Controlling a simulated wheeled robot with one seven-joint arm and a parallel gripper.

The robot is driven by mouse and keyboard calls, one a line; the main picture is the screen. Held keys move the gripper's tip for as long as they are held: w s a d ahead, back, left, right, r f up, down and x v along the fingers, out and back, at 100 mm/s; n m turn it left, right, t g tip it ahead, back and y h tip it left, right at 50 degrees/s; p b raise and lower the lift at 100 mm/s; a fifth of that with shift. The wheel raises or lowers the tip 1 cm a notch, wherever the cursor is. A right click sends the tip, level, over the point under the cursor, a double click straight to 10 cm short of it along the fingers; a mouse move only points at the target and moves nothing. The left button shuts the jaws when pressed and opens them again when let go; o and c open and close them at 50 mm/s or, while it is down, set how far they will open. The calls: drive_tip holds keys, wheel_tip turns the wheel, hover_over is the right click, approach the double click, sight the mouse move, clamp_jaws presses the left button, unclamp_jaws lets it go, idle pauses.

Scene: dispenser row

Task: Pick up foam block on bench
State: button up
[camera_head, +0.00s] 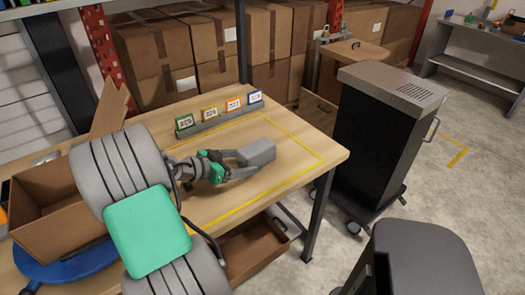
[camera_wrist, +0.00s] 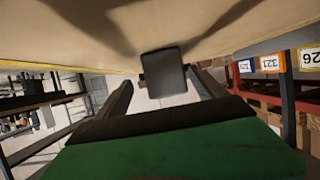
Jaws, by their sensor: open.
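The foam block (camera_head: 257,152) is a grey box on the wooden bench (camera_head: 296,150), inside a yellow outlined area. My gripper (camera_head: 240,163) reaches in from the left, low over the bench, with its fingertips at the block's near end. In the wrist view the block (camera_wrist: 165,75) appears dark grey, centred between the ends of my two open fingers (camera_wrist: 160,76). Gaps show between the block and the fingers there. How far the fingertips overlap the block's sides cannot be told.
A rack with several numbered cards (camera_head: 222,113) stands along the bench's back edge. An open cardboard box (camera_head: 62,205) is at the left, partly behind my arm. A black cabinet (camera_head: 375,135) stands right of the bench. The bench right of the block is clear.

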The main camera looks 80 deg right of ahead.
sight(257, 156)
drive_tip(key=x, duration=0.5)
drive_tip(key=d+r+p+x, duration=0.1)
drive_tip(key=x, duration=0.1)
drive_tip(key=shift+d+f, duration=0.1)
drive_tip(key=c, duration=1.4)
